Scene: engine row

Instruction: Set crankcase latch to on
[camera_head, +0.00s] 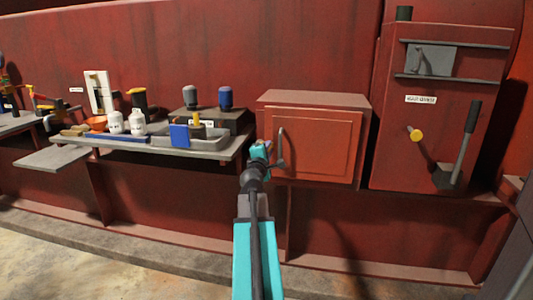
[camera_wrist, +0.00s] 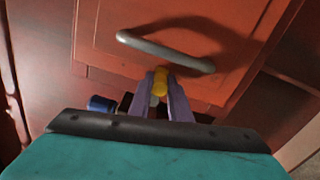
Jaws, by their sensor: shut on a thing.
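The red cabinet (camera_head: 315,140) has a door with a grey bar handle (camera_head: 282,148), which also crosses the wrist view (camera_wrist: 165,50). In the wrist view my gripper (camera_wrist: 162,85) has its two purple fingers shut on a small yellow-ended piece (camera_wrist: 160,78), which looks like the crankcase latch. The fingers hide part of it, and I cannot read its setting. In the head view my gripper (camera_head: 261,150) is at the cabinet's left edge, beside the handle. My arm hides what lies behind it there.
A workbench (camera_head: 205,152) on the left holds bottles, a grey tray and several jars. A dark blue knob (camera_wrist: 101,103) is close to my fingers' left in the wrist view. On the right, a red housing (camera_head: 390,165) carries a yellow knob (camera_head: 416,135) and a grey lever (camera_head: 466,135).

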